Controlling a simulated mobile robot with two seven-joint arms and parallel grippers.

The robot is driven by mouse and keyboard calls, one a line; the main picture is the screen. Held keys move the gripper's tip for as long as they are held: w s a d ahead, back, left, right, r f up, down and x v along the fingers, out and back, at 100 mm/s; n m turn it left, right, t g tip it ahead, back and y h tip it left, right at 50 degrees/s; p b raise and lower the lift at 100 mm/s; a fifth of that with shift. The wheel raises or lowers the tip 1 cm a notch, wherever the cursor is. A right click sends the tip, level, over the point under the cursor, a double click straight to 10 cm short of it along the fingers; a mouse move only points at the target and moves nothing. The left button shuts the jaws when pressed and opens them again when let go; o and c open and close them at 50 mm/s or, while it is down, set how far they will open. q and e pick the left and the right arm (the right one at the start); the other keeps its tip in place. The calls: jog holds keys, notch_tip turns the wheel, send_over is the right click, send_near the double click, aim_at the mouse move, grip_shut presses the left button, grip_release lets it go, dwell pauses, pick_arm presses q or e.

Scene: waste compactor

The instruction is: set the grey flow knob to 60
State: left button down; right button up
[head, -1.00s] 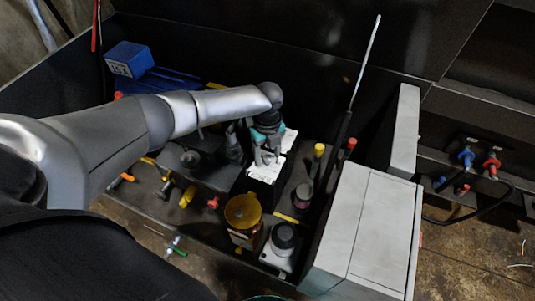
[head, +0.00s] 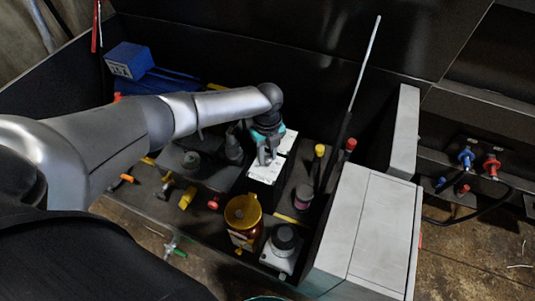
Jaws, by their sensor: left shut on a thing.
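My left gripper (head: 267,157) comes down from the left arm onto a black block with a white top plate (head: 263,174). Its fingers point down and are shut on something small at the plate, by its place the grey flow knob. The fingers hide the knob, and I cannot read its scale or setting. Dark marks on the plate are too small to read. My right gripper is not in view.
An amber jar with a yellow lid (head: 242,210) and a white box with a black knob (head: 284,238) stand in front. Yellow and red buttons (head: 319,150) and a tall lever (head: 364,65) are to the right. A grey cabinet (head: 365,220) bounds the right side.

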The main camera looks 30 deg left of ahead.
pick_arm(q)
jog(key=shift+n, duration=0.4)
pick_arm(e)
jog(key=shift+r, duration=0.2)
pick_arm(q)
jog(key=n+p, duration=0.1)
jog(key=n, duration=0.1)
jog(key=shift+n+p, duration=0.4)
jog(key=n+p, duration=0.1)
jog(key=n, duration=0.1)
jog(key=shift+n, duration=0.4)
jog(key=n+p, duration=0.1)
jog(key=n, duration=0.3)
jog(key=shift+p, duration=0.35)
jog(key=n+p, duration=0.1)
jog(key=n, duration=0.5)
jog(key=shift+n+p, duration=0.4)
jog(key=n, duration=0.3)
jog(key=shift+p, duration=0.3)
jog(key=shift+n, duration=1.7)
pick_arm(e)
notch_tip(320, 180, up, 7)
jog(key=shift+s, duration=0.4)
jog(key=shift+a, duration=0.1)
